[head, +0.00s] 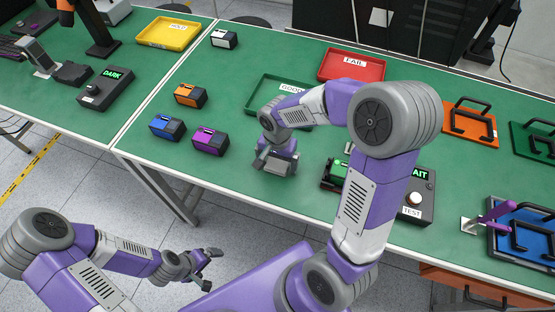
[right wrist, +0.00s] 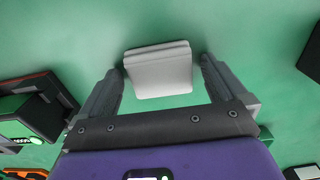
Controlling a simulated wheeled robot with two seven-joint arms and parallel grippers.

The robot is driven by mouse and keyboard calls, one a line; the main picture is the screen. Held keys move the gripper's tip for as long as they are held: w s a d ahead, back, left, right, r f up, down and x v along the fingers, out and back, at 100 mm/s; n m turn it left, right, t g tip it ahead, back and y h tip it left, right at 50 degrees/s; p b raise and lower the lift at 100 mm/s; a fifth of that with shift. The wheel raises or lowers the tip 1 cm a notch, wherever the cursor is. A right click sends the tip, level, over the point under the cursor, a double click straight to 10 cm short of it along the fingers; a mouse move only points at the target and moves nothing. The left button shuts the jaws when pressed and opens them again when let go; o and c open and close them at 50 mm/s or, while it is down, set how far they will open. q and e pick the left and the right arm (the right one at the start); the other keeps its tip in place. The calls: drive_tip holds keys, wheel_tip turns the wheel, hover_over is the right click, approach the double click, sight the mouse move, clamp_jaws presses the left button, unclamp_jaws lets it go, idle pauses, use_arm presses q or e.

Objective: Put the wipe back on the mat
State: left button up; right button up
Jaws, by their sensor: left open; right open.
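The wipe (right wrist: 158,72) is a pale grey folded pad on the green surface (right wrist: 265,40) in the right wrist view. My right gripper (right wrist: 162,67) is open, with one finger on each side of the wipe and a small gap at each side. In the head view my right gripper (head: 278,162) is low over the middle of the green table, and it largely hides the wipe. I cannot make out a mat separate from the green tabletop. My left gripper (head: 207,265) is open and empty, over the floor in front of the table.
Purple (head: 210,142), blue (head: 167,127) and orange (head: 190,95) boxes stand left of my right gripper. A green tray (head: 258,92) and a red tray (head: 352,66) lie behind it. A tester (head: 418,198) stands to its right. Green table shows bare around the gripper.

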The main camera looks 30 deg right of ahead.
sight(277, 163)
drive_tip(key=shift+r, duration=0.25)
wheel_tip(277, 163, up, 12)
drive_tip(key=p, duration=0.3)
idle(0.3)
